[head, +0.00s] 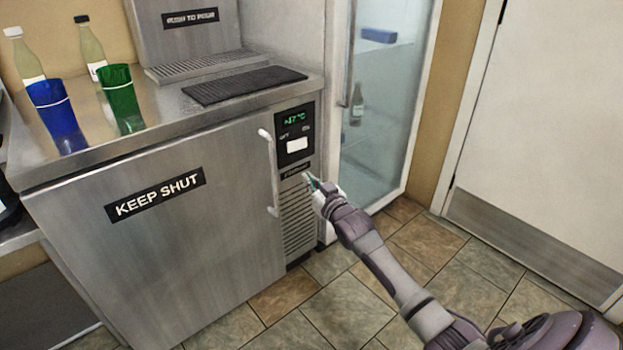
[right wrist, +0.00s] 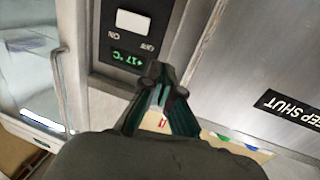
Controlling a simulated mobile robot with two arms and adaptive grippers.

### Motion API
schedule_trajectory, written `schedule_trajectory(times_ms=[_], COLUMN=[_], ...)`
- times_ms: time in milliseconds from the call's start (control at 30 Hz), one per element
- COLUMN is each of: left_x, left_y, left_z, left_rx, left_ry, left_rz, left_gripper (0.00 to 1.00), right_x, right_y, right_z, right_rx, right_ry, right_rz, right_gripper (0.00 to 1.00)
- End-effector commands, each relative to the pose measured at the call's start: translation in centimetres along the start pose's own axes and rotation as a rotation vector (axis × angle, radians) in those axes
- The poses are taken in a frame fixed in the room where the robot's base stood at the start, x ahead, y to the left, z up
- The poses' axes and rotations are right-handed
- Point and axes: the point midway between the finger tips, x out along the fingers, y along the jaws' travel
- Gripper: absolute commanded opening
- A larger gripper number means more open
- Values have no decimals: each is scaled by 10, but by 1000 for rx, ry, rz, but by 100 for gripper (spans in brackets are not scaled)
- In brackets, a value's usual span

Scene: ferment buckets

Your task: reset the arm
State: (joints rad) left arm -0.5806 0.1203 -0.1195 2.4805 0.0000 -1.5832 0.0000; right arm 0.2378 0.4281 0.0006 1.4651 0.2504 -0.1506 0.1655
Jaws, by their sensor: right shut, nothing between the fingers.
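My right gripper (head: 314,183) is shut and empty. In the head view its fingertips point at the cooler front, just below the black control panel (head: 297,130). In the right wrist view the gripper (right wrist: 162,77) has its tips together, close to the panel's display (right wrist: 128,59), which reads about +17 °C. I cannot tell whether the tips touch the cooler. The panel's white switch (head: 297,145) lies between OFF and ON labels; it also shows in the right wrist view (right wrist: 133,23). My left gripper is not in view.
The steel cooler door (head: 160,240) is closed and marked KEEP SHUT, with a vertical handle (head: 269,175) beside the gripper. A blue cup (head: 57,115), a green cup (head: 121,98) and two bottles stand on top. A glass-door fridge (head: 385,120) stands right. The tiled floor (head: 345,305) is clear.

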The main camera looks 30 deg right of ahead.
Motion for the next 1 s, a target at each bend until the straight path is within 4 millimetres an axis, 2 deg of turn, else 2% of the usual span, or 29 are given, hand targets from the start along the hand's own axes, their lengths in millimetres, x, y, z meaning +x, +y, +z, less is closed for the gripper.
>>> schedule_trajectory(times_ms=[300, 367, 467, 567, 600, 667, 733, 800, 900, 1000], left_x=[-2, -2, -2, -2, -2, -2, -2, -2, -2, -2], left_y=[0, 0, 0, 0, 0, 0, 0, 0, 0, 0], left_z=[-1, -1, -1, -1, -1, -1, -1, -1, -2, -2], left_rx=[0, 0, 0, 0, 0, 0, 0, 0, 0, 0], left_ry=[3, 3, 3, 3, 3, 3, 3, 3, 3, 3], left_rz=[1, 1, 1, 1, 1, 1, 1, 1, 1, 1], left_gripper=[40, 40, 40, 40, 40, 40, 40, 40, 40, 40], right_x=[-9, -13, -30, -68, -89, -124, -168, -210, -258, -296], right_y=[0, -5, -26, -60, -76, -96, -117, -132, -144, -152], right_z=[2, 8, 32, 70, 87, 109, 130, 143, 151, 154], right_rx=[-1, -3, -16, -43, -56, -77, -100, -121, -141, -154], right_ry=[-4, -25, -111, -266, -341, -456, -588, -704, -832, -931], right_rz=[-2, -7, -28, -62, -78, -99, -120, -136, -151, -161], right_gripper=[0, 0, 0, 0, 0, 0, 0, 0, 0, 0])
